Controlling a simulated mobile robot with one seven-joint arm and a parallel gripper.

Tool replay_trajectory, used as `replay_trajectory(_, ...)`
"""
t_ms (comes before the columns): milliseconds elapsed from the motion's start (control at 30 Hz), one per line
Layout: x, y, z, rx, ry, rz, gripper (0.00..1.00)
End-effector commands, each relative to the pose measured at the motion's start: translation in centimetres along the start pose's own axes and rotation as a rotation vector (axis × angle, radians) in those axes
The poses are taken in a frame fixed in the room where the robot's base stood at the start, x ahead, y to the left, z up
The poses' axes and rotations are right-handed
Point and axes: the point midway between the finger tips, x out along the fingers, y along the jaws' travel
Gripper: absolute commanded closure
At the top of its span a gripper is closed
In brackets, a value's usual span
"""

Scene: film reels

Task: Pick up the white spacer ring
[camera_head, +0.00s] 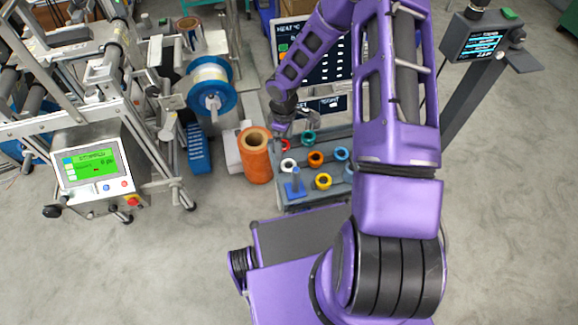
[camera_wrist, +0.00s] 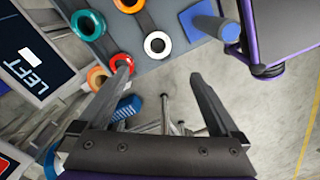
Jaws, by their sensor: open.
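The white spacer ring (camera_head: 288,164) lies on the grey bench top at its left side in the head view, left of an orange ring and below a red one. In the wrist view the white spacer ring (camera_wrist: 147,51) shows whole, just beyond my fingertips and roughly centred between them. My gripper (camera_wrist: 158,76) is open and empty, its two dark fingers wide apart.
Near the ring are a red ring (camera_head: 285,146), an orange ring (camera_head: 315,153), a teal ring (camera_head: 308,138), a blue ring (camera_head: 341,149) and a yellow ring (camera_head: 323,177). A blue post (camera_head: 296,180) stands close below it. An orange roll (camera_head: 255,160) stands to the left.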

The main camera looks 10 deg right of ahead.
Motion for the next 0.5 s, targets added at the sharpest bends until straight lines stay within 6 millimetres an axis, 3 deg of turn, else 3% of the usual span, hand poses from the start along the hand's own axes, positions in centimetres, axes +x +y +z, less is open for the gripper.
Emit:
replay_trajectory(33, 1.4, -0.1, 0.0, -0.001, -0.001, -0.003, 0.01)
replay_trajectory(200, 4.4, 0.0, 0.0, 0.001, -0.001, -0.001, 0.01)
replay_trajectory(500, 6.7, 0.2, 0.3, 0.002, 0.0, 0.001, 0.01)
